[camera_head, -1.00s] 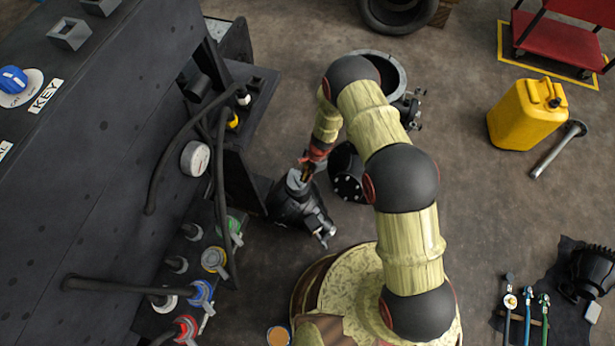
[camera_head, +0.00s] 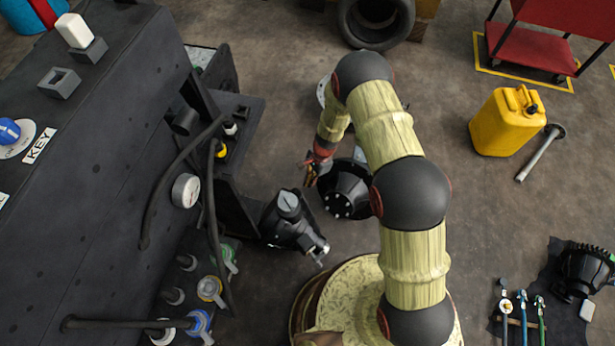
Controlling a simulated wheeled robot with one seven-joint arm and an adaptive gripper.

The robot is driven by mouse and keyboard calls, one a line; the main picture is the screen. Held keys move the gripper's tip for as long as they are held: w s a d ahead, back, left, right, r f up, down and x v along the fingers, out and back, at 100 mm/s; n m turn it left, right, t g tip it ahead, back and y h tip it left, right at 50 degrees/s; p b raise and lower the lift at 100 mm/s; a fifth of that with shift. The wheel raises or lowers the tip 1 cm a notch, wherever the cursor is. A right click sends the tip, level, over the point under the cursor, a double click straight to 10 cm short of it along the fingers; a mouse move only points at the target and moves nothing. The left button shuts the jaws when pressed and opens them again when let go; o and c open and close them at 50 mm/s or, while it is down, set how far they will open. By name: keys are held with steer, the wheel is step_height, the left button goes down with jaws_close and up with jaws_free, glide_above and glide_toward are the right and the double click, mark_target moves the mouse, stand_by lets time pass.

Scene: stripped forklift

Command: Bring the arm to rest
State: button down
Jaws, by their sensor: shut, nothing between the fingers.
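My arm (camera_head: 400,145) reaches up from my base at the bottom of the head view, bends at the top and comes down on the left. My gripper (camera_head: 309,182) hangs at its end, small in the picture, shut and empty. It is just left of a black round housing with a bolted face (camera_head: 346,190) and above a black part with a grey cap (camera_head: 290,222). I cannot tell how high it is above the floor, and no contact shows.
The dark forklift body (camera_head: 90,200) with hoses and valves fills the left. A tyre (camera_head: 376,20) lies at the top. Open floor (camera_head: 490,230) lies between.

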steer(key=shift+r, duration=0.1)
steer(key=s+d+r+n+g, duration=0.1)
steer(key=s+r+n+g, duration=0.1)
steer(key=s+r+n, duration=0.5)
steer(key=s+d+r+n+t, duration=0.1)
steer(key=s+d+r+t, duration=0.2)
steer(key=r, duration=1.4)
steer(key=s+d+r+n+t+h, duration=0.1)
steer(key=s+d+r, duration=0.4)
steer(key=r, duration=1.1)
steer(key=s+d+r+n+t+h, duration=0.1)
steer(key=s+d+r+n+t, duration=0.2)
steer(key=r, duration=1.4)
steer(key=s+d+t, duration=0.2)
steer(key=s, duration=0.3)
steer(key=shift+s+r, duration=0.35)
steer(key=shift+s, duration=0.05)
